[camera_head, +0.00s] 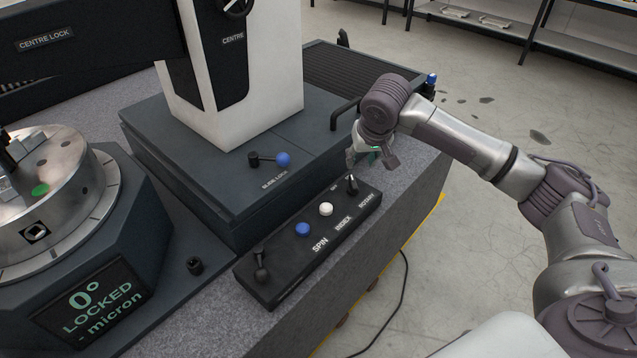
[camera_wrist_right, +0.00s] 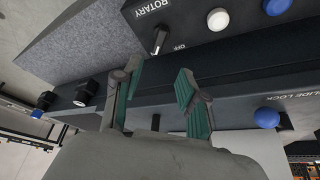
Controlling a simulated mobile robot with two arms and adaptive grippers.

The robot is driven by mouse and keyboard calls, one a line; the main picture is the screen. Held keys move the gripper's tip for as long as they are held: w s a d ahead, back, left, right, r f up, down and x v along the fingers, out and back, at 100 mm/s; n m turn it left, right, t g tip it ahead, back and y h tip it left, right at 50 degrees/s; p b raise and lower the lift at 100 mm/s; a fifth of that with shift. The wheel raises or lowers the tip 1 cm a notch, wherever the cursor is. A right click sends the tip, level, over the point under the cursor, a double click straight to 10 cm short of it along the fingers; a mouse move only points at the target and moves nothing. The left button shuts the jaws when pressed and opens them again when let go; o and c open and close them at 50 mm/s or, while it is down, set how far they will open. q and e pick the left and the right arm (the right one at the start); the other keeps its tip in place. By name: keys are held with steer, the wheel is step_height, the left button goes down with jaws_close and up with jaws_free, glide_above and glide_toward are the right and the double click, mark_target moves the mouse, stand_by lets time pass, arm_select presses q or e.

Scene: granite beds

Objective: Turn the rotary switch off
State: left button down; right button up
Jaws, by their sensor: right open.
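The rotary switch (camera_head: 351,184) is a small black knob at the far right end of a black control panel (camera_head: 287,262). In the right wrist view the rotary switch (camera_wrist_right: 159,41) shows a pale pointer line, between the words ROTARY and OFF. I cannot tell exactly which mark it points to. My right gripper (camera_head: 370,160) is just above and beyond that end of the panel. In the wrist view the right gripper (camera_wrist_right: 157,82) is open, its green-padded fingers apart with nothing between them. The knob lies ahead of the fingertips, apart from them. My left gripper is not in view.
The panel also carries a white button (camera_head: 326,209), a blue button (camera_head: 303,230) and a black joystick (camera_head: 261,274). A blue-tipped slide lock lever (camera_head: 282,159) stands on the dark machine base behind. A round metal table (camera_head: 62,205) is at left. Floor is open at right.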

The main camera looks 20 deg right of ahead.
mark_target(353, 182)
steer(key=b+x, duration=0.1)
steer(key=x, duration=1.1)
steer(key=shift+s+f, duration=0.1)
jaws_close()
